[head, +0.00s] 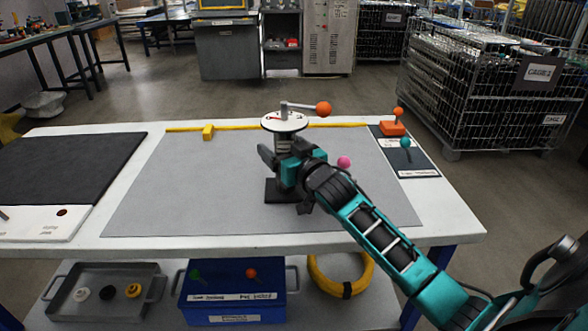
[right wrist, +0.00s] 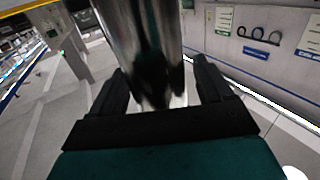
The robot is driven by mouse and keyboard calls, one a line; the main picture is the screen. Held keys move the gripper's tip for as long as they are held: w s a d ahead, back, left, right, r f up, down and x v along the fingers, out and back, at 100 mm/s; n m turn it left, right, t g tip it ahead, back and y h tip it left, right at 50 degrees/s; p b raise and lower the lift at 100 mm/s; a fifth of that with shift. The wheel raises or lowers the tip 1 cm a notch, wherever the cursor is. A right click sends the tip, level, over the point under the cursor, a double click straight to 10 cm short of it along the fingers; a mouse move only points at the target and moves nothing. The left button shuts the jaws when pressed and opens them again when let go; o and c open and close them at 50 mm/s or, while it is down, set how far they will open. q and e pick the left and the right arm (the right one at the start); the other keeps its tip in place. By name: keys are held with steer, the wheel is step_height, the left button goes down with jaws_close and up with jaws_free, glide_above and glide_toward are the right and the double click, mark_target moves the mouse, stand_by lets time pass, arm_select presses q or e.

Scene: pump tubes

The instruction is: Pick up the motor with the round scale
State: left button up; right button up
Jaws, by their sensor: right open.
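The motor with the round scale stands upright on the grey mat. Its white round scale (head: 285,121) and a crank with an orange knob (head: 323,108) are on top, and its dark base (head: 283,190) rests on the mat. My right gripper (head: 279,157) is at its body, below the scale, and covers part of it. In the right wrist view, the open fingers of my right gripper (right wrist: 160,78) stand on either side of a shiny metal cylinder (right wrist: 148,45). I cannot tell whether either finger touches it. My left gripper is not in view.
A pink ball (head: 344,162) shows just behind my right arm. An orange block with a knob (head: 393,128) and a teal-knobbed lever (head: 406,143) stand at the right. The left part of the grey mat (head: 170,195) is clear.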

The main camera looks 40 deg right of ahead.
steer(key=shift+c, duration=0.2)
jaws_close()
steer(key=shift+r, duration=0.2)
stand_by(0.4)
